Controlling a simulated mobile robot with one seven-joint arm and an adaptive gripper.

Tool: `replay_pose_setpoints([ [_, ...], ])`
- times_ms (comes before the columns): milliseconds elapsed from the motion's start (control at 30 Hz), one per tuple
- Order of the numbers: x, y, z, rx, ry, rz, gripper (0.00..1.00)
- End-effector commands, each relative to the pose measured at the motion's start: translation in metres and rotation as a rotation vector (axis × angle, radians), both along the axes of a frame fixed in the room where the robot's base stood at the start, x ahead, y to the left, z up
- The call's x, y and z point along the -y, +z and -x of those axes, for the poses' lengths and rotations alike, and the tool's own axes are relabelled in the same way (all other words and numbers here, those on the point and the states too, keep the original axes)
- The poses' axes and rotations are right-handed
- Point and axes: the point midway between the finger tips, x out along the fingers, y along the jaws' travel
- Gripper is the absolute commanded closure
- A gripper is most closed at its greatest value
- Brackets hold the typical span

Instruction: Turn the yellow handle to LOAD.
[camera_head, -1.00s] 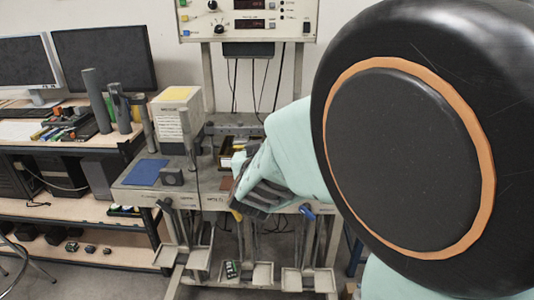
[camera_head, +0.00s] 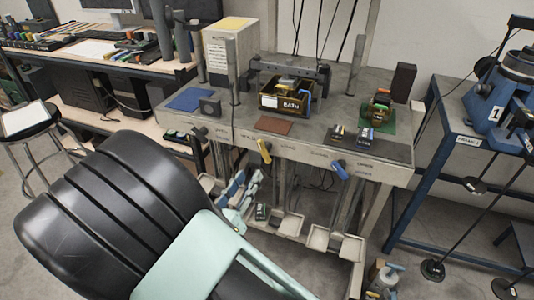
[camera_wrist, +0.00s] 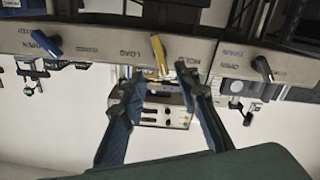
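The yellow handle (camera_head: 264,150) sits on the front edge of the grey bench (camera_head: 222,142). In the wrist view, which shows the bench upside down, the yellow handle (camera_wrist: 159,55) lies between the LOAD label (camera_wrist: 130,53) and another label (camera_wrist: 188,65) that I cannot read surely. Its free end hangs down, tilted slightly toward LOAD. My gripper (camera_head: 245,184) is just below and left of the handle in the head view. In the wrist view my gripper (camera_wrist: 161,80) is open, its fingers apart, with the handle seen just beyond the gap; contact is not visible.
A blue handle (camera_head: 340,170) is to the right on the same edge. A black handle (camera_wrist: 263,68) shows in the wrist view. A BATH box (camera_head: 270,102) stands on the bench. A blue table (camera_head: 452,133) is at right, a stool (camera_head: 28,120) at left.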

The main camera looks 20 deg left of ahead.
Motion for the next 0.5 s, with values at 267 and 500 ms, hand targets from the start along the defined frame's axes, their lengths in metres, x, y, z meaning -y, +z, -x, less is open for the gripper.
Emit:
replay_pose_setpoints([
  [267,0.005,0.000,-0.043,0.001,-0.006,-0.001,0.71],
  [500,0.007,0.001,-0.086,0.001,-0.003,-0.001,0.71],
])
